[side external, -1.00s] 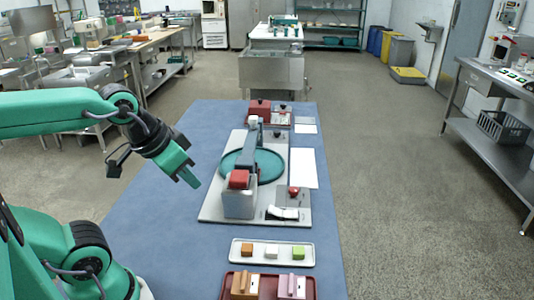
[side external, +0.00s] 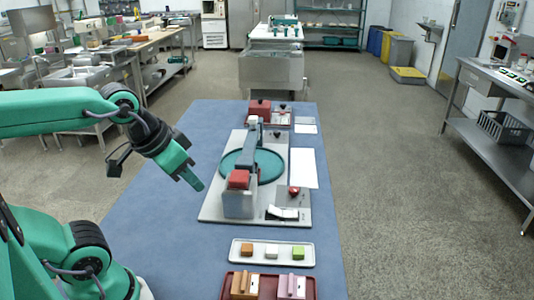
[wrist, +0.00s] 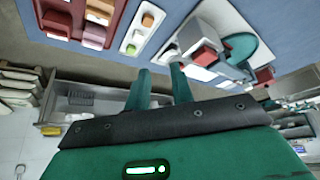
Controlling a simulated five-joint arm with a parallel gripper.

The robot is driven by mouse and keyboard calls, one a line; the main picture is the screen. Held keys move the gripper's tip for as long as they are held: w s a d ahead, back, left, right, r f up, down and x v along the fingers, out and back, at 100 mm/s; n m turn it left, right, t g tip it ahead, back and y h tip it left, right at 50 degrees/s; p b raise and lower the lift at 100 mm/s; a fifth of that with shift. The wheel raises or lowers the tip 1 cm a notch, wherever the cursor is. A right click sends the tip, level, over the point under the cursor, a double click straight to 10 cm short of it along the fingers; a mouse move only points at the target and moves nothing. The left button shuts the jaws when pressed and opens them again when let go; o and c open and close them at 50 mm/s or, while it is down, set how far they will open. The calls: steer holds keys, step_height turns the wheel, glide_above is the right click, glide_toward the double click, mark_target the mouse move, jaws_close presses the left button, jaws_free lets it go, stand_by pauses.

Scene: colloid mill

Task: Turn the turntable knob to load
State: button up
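The turntable (side external: 268,168) is a flat teal disc on a light grey base plate (side external: 212,211) on the blue table. A grey arm with a red block (side external: 239,179) at its near end spans it. A red knob (side external: 294,190) sits on a small grey panel at the plate's right, beside a white and black piece (side external: 282,213). I cannot read any knob markings. My gripper (side external: 194,180) hangs left of the plate, apart from everything. In the wrist view, my gripper's two teal fingers (wrist: 160,70) stand apart with nothing between them. The teal disc (wrist: 240,45) shows there at upper right.
A white tray (side external: 236,259) with orange, white and green blocks lies in front of the plate. A dark red tray (side external: 270,275) with wooden and pink pieces is nearer. A second red-topped unit (side external: 260,107) stands behind. The blue table left of the plate is bare.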

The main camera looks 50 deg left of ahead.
steer(key=o, duration=0.5)
steer(key=shift+w+r, duration=0.2)
steer(key=shift+w, duration=0.2)
steer(key=shift+o, duration=0.2)
steer(key=n+g, duration=0.1)
steer(key=g, duration=0.5)
glide_above(294, 189)
step_height(294, 189, down, 15)
steer(key=shift+f, duration=0.1)
steer(key=shift+f, duration=3.85)
